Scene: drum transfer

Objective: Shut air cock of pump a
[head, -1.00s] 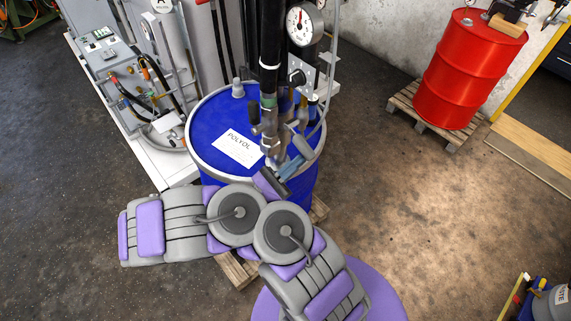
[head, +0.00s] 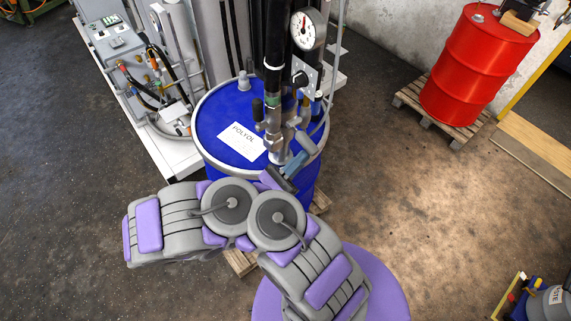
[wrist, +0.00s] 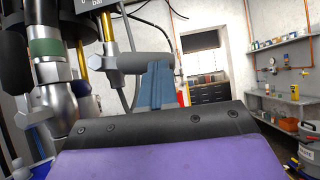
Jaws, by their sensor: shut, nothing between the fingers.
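The pump (head: 274,75), black above with metal fittings below, stands in the blue drum (head: 212,118) labelled POLYOL. A grey lever-like handle (head: 305,143), possibly the air cock, sticks out beside the fittings. In the wrist view this grey handle (wrist: 140,63) lies roughly level, running right from a metal hex fitting on a brass-coloured pipe. My gripper (head: 298,160) is shut and empty, right beside the handle. In the wrist view its blue fingers (wrist: 162,86) overlap the handle's right end; I cannot tell whether they touch. The cock's inner position is hidden.
A hose passes close to the right. A grey control unit (head: 110,45) stands at left, a red drum (head: 475,65) on a pallet at right. The floor between is clear.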

